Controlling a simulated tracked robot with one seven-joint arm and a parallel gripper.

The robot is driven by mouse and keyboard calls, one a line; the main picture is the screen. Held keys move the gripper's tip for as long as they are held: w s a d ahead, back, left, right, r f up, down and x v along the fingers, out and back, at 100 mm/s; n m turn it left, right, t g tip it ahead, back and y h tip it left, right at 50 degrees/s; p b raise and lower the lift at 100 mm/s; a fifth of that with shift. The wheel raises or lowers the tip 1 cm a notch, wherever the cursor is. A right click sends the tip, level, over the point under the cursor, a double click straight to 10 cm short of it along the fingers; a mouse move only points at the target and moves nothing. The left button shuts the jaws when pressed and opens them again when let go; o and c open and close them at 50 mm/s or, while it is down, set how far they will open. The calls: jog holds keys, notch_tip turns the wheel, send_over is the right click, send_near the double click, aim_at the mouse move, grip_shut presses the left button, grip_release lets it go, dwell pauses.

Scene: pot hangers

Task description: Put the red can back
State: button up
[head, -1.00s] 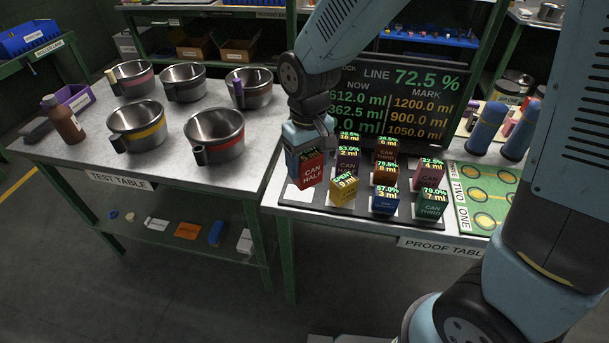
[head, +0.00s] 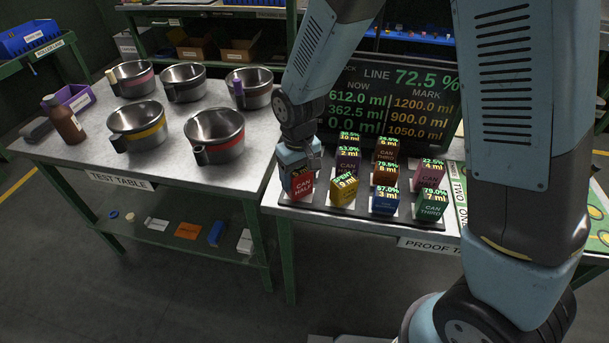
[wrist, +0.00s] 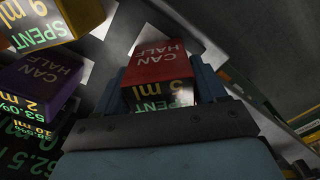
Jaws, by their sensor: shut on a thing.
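The red can (head: 302,188), a box-shaped block marked CAN HALF, is held at the front left corner of the dark can board (head: 322,206). My gripper (head: 300,176) is shut on it from above. In the wrist view the red can (wrist: 158,62) sits between the fingers of my gripper (wrist: 170,88), and its near face reads "5 ml SPENT". It is over the white square at that corner, low and roughly upright. I cannot tell whether its base touches the board.
A yellow can (head: 344,189) stands close to the right of the red one, with a purple can (head: 347,160) behind. Several other cans fill the board. The display (head: 395,105) stands behind them. The test table (head: 85,150) with several steel pots is to the left.

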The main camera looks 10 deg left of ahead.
jog(key=o, duration=1.3)
notch_tip(320, 180, up, 11)
jog(key=d+r+m+t, duration=0.1)
jog(key=d+r+m, duration=0.1)
jog(key=d+r, duration=0.6)
jog(key=d+r+m+t, duration=0.2)
jog(key=d+r, duration=0.4)
jog(key=d, duration=0.4)
jog(key=s+d+r+m+t, duration=0.1)
jog(key=s+d, duration=0.2)
jog(key=d, duration=0.1)
jog(key=s+d+r+m, duration=0.1)
jog(key=s+d+r, duration=0.1)
jog(key=s+d, duration=0.2)
jog(key=s+d+r+m+t, duration=0.1)
jog(key=s+d+r+m, duration=0.1)
jog(key=s+d, duration=0.2)
jog(key=shift+d+t, duration=0.3)
jog(key=shift+d, duration=0.75)
